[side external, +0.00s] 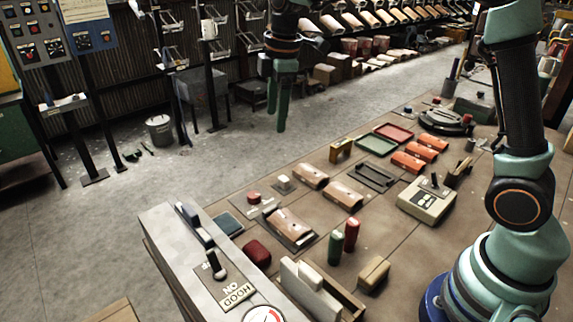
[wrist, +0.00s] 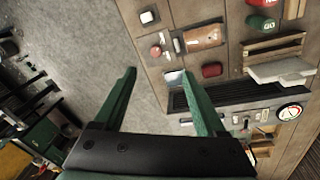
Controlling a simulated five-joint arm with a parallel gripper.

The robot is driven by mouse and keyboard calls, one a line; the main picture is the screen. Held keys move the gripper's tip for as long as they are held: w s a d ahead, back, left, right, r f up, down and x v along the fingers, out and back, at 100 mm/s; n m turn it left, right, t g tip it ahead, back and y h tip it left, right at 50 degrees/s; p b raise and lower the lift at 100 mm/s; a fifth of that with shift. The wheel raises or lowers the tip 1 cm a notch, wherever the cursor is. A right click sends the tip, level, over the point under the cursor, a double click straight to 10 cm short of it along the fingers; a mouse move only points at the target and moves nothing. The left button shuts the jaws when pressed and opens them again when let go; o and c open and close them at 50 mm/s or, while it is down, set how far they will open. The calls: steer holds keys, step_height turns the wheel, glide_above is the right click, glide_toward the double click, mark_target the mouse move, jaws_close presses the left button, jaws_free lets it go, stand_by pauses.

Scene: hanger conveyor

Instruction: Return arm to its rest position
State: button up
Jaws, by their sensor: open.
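My gripper (side external: 277,120) hangs in the air at the upper middle of the side view, its green fingers pointing down. It is beyond the table's far edge, over the grey floor, and clear of the objects on the table. In the wrist view my gripper (wrist: 155,73) shows two green fingers spread apart with nothing between them. My arm's base stands at the right of the side view; the upper part of the arm leaves the picture at the top.
A grey panel marked HOOD (side external: 215,270) stands at the front left. The floor (side external: 220,165) left of the table is largely clear.

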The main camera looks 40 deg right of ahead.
steer(key=s+d+m+t, duration=0.2)
steer(key=s+m, duration=0.4)
steer(key=s, duration=0.3)
steer(key=s+d+r+m+t, duration=0.1)
steer(key=s+d+m+t, duration=0.1)
steer(key=s+m, duration=0.5)
steer(key=shift+s+d, duration=0.3)
steer(key=shift+s, duration=1.05)
